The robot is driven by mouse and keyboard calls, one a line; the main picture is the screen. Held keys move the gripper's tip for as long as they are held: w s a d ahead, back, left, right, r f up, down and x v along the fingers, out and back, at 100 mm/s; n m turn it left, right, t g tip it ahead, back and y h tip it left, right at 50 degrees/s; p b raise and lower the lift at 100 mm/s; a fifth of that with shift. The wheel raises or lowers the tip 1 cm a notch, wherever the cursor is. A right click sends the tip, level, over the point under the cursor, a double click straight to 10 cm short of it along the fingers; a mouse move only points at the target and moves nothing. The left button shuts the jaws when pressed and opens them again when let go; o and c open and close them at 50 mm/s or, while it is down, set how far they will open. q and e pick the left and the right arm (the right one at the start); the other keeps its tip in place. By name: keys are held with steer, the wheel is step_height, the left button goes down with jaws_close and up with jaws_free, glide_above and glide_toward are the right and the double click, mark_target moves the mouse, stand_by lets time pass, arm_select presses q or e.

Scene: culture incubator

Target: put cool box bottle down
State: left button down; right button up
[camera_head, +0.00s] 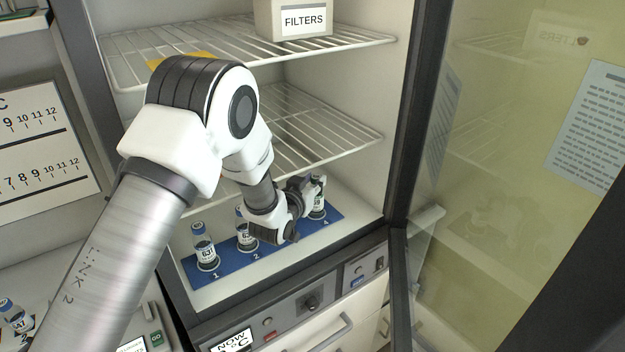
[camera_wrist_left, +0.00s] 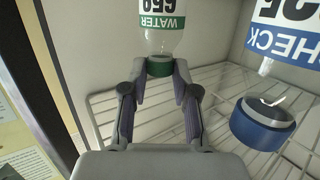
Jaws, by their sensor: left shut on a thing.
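My left gripper (camera_head: 311,190) reaches into the open incubator and is shut on a small clear bottle. In the left wrist view the gripper (camera_wrist_left: 160,72) grips the green cap of this bottle (camera_wrist_left: 162,38), whose upside-down label reads WATER 659. In the head view the bottle (camera_head: 318,207), partly hidden by the fingers, looks upright over the blue mat (camera_head: 285,240) near the number 4. I cannot tell whether its base touches the mat.
Other bottles stand at 1 (camera_head: 205,248) and 2 (camera_head: 246,240) on the mat. The wrist view shows a blue-capped CHECK bottle (camera_wrist_left: 264,122) close by. A wire shelf (camera_head: 320,130) hangs above. The glass door (camera_head: 500,200) stands open at right.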

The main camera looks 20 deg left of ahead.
arm_select(q)
steer(key=shift+f, duration=0.2)
steer(key=c, duration=0.9)
jaws_free()
steer(key=shift+w, duration=0.15)
steer(key=shift+r, duration=0.2)
steer(key=shift+s, duration=0.35)
steer(key=b+v, duration=0.4)
steer(key=v, duration=0.7)
steer(key=shift+s+r, duration=0.15)
steer(key=shift+s, duration=0.05)
